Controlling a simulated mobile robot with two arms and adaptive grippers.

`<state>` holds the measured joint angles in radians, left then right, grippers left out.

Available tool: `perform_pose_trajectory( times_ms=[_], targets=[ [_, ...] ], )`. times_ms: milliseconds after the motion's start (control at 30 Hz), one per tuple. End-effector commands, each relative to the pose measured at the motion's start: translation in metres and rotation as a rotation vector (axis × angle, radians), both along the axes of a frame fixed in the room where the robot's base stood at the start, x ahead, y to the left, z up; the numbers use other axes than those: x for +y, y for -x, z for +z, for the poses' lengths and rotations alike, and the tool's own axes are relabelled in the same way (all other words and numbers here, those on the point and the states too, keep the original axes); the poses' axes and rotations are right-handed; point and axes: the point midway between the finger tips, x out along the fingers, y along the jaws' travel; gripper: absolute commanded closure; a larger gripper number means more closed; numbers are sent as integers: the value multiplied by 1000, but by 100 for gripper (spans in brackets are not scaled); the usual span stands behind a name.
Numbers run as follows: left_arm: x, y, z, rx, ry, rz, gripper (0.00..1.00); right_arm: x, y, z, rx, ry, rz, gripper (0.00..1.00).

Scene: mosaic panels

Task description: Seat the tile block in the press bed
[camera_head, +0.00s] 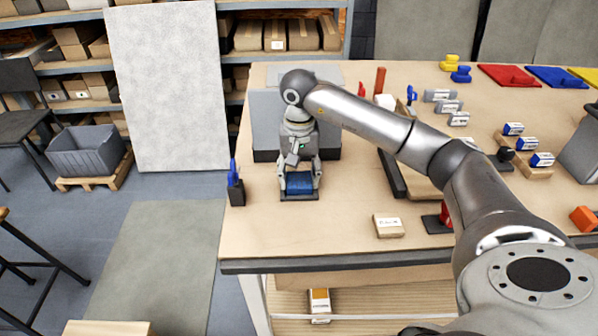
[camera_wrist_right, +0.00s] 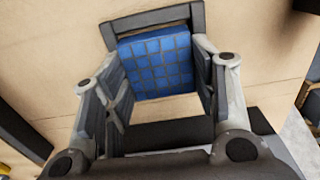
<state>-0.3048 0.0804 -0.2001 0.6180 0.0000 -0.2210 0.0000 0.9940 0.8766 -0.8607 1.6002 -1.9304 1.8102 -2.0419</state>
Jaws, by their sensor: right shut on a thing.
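The tile block (camera_head: 299,183) is blue; in the right wrist view the tile block (camera_wrist_right: 160,66) shows a grid of small squares. My right gripper (camera_head: 300,172) points down over it, with a finger at each side. In the right wrist view the right gripper (camera_wrist_right: 161,72) is shut on the block. A dark frame (camera_head: 299,197), which looks like the press bed, lies under the block; the frame (camera_wrist_right: 152,19) shows past its far edge in the wrist view. I cannot tell whether the block rests fully inside it. My left gripper is not in view.
A grey machine (camera_head: 265,120) with a dark base stands behind the gripper. A dark holder with a blue tool (camera_head: 235,185) stands at the table's left edge. A small labelled box (camera_head: 388,226) lies right of the frame. Table space between them is clear.

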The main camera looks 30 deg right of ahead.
Motion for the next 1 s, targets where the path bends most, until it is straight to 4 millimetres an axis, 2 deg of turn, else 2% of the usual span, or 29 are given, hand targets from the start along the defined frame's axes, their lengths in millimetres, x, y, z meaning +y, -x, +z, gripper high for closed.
perform_pose_trajectory(
  times_ms=[200, 233, 400, 800, 867, 1000],
  targets=[
    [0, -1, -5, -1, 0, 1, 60, 0, 0, -4, -1, 1, 0, 76],
    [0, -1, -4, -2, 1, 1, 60, 0, 0, -3, 0, 0, 0, 44],
    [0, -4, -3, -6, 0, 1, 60, 0, 0, -2, 0, 0, 0, 25],
    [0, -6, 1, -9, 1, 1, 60, 0, 0, 3, -1, 0, 0, 25],
    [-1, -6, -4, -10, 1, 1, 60, 0, -1, 9, -6, 0, -1, 25],
    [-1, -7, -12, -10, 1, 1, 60, 0, -2, 36, -9, -1, 0, 25]
  ],
)
